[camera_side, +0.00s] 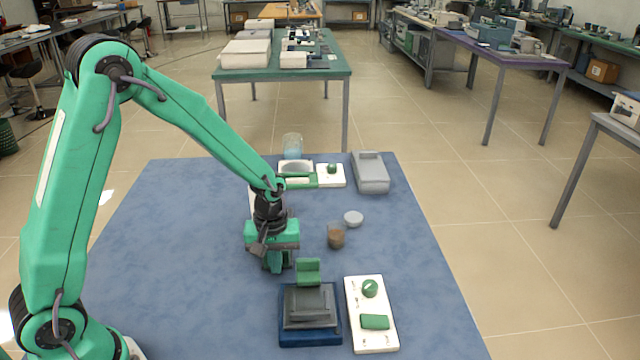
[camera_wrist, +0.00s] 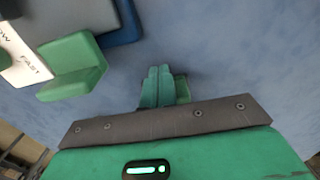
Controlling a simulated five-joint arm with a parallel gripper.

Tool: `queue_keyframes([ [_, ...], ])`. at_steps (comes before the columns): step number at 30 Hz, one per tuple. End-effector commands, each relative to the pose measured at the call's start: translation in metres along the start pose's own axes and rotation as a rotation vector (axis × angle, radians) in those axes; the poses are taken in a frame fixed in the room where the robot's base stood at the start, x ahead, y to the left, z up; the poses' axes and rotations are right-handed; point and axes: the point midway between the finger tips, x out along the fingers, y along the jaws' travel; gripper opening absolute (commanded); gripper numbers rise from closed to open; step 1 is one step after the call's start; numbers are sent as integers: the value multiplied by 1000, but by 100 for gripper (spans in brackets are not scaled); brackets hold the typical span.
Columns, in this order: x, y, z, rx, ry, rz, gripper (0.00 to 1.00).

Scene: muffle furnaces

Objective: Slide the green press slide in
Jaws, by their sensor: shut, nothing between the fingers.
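The green press slide (camera_side: 308,271) is an L-shaped green piece at the back of a stepped grey press (camera_side: 310,303) on a dark blue base (camera_side: 310,336). In the wrist view the slide (camera_wrist: 72,66) is at the upper left, sticking out from the grey body (camera_wrist: 72,14) and blue base (camera_wrist: 124,22). My gripper (camera_side: 278,268) is shut and empty, just left of the slide in the side view. In the wrist view its fingertips (camera_wrist: 160,71) are together, to the right of the slide with a gap of blue mat between.
A white panel (camera_side: 352,300) with a green knob and green button stands right of the press. A brown jar (camera_side: 336,237) and a white cap (camera_side: 353,218) lie behind. A grey box (camera_side: 370,174) and a beaker (camera_side: 292,145) are farther back. The mat's left is largely clear.

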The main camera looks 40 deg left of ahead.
Motion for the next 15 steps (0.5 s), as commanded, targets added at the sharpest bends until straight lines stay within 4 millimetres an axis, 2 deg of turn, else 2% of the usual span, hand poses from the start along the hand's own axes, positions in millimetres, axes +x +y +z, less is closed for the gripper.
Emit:
queue_keyframes([
  [15, 0, 0, -4, -1, 0, 0, 0],
])
